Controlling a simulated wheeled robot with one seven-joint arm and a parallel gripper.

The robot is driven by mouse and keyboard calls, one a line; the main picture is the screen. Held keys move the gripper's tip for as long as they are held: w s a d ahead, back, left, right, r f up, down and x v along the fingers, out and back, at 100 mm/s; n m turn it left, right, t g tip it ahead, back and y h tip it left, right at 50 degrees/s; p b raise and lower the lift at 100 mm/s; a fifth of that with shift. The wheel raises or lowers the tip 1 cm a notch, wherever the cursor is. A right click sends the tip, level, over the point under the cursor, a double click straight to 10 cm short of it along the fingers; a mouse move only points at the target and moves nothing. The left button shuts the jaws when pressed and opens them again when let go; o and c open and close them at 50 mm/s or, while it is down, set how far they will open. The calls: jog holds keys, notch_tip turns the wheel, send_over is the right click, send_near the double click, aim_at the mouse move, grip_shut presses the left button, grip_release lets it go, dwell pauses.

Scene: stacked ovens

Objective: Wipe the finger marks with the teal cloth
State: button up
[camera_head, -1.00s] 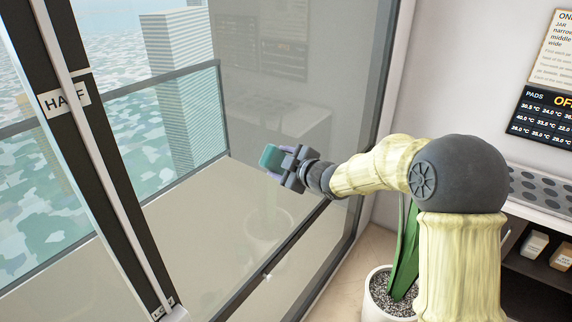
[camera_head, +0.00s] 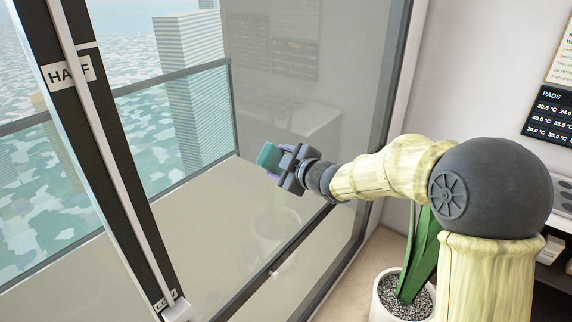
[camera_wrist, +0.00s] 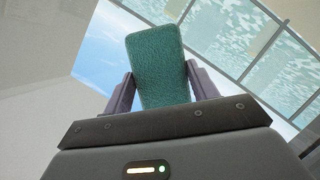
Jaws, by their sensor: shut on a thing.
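The teal cloth (camera_head: 268,156) is a small flat pad held between the fingers of my gripper (camera_head: 279,162). In the wrist view the teal cloth (camera_wrist: 158,68) stands out past the two grey-purple fingers of my gripper (camera_wrist: 157,88), which press on its sides. In the head view it is in front of the large glass pane (camera_head: 265,90); I cannot tell whether it touches the glass. I cannot make out any finger marks on the glass.
A dark post with a white rail, labelled HALF (camera_head: 68,73) and LOW (camera_head: 165,300), stands at the left. A potted plant (camera_head: 390,295) sits below my arm. A dark frame bar crosses low on the window.

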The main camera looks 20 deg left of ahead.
aim_at(268, 169)
jog(key=shift+s+a, duration=0.2)
jog(key=shift+s, duration=0.05)
jog(key=shift+s+a+f+b, duration=0.1)
jog(key=shift+s+a+b, duration=0.15)
jog(key=shift+s+b, duration=0.3)
jog(key=shift+s+a+b, duration=0.2)
jog(key=shift+s+b, duration=0.2)
jog(key=shift+s, duration=0.2)
jog(key=shift+s+a+b, duration=0.2)
jog(key=shift+s+b, duration=0.2)
jog(key=shift+s, duration=0.15)
jog(key=shift+d, duration=0.2)
jog(key=shift+s+d, duration=0.2)
jog(key=shift+d, duration=0.4)
jog(key=shift+s+d+p, duration=0.2)
jog(key=shift+s+d, duration=0.1)
jog(key=shift+d, duration=0.4)
jog(key=shift+s+d+p, duration=0.2)
jog(key=shift+s+d, duration=0.1)
jog(key=shift+d, duration=0.35)
jog(key=shift+s+d+p, duration=0.2)
jog(key=shift+s+d, duration=0.1)
jog(key=shift+d, duration=0.4)
